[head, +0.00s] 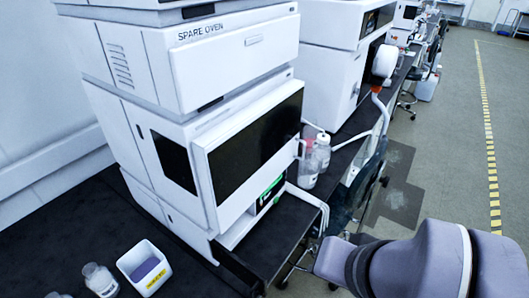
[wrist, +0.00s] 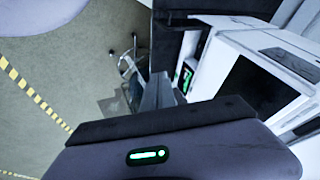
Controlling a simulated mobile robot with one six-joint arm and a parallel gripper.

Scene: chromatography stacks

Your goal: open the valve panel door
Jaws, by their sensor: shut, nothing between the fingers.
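The instrument stack has a white oven module (head: 215,55) labelled SPARE OVEN. Below it is a white-framed panel with a dark front (head: 255,150), standing forward of the body. A small white handle shape (head: 302,148) shows at its right edge. No label reads as valve panel, so I cannot tell for sure that this is the door. The dark front also shows in the wrist view (wrist: 246,85). My gripper (wrist: 160,90) is shut and empty, apart from the stack. In the head view my arm is at the lower right and the fingertips are not clear.
A lit green display (head: 270,194) sits under the dark front. A white open box (head: 144,268) and small bottle (head: 98,279) stand on the black bench at lower left. Floor on the right is open.

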